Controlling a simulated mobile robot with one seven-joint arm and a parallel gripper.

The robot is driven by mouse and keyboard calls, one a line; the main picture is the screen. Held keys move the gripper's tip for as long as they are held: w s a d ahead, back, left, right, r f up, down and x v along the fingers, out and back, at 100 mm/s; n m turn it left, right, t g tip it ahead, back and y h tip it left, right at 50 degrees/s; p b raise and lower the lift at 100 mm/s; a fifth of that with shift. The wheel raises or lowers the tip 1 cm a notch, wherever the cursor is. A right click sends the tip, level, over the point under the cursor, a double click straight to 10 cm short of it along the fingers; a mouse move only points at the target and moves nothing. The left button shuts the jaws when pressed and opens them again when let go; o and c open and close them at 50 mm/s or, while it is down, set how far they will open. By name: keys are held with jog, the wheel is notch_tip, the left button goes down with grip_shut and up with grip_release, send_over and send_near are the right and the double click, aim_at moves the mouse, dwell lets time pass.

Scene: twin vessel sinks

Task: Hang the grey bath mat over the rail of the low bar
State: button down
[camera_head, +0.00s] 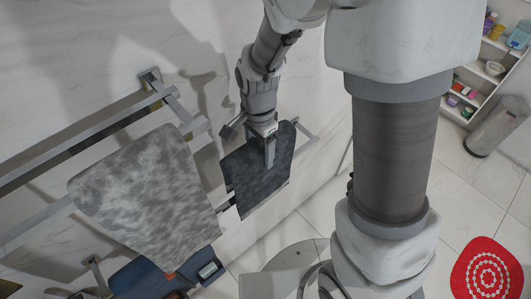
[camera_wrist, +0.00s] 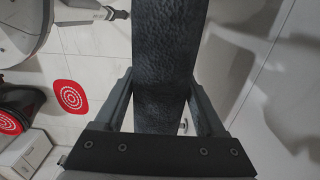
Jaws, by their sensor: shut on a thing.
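The dark grey bath mat (camera_head: 250,182) hangs from my gripper (camera_head: 269,150) near the wall in the head view. My gripper is shut on it; in the wrist view the mat (camera_wrist: 165,40) runs between the two fingers (camera_wrist: 162,105). A low wall bar (camera_head: 306,136) shows at the mat's right edge, and a piece of metal shows at its lower left. The mat hides the stretch between. I cannot tell whether the mat rests on the rail or is held just above it.
A lighter mottled grey cloth (camera_head: 145,195) hangs over a rail to the left, beside a longer double rail (camera_head: 80,135). A blue item (camera_head: 150,278) lies below. A red mat (camera_head: 487,270) lies on the right floor, near shelves (camera_head: 490,65) and a grey cylinder (camera_head: 495,127).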

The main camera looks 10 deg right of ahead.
jog(key=shift+w+a, duration=0.25)
jog(key=shift+w, duration=0.1)
jog(key=shift+f+b, duration=6.55)
jog(key=shift+f, duration=1.65)
grip_release()
jog(key=shift+s, duration=0.1)
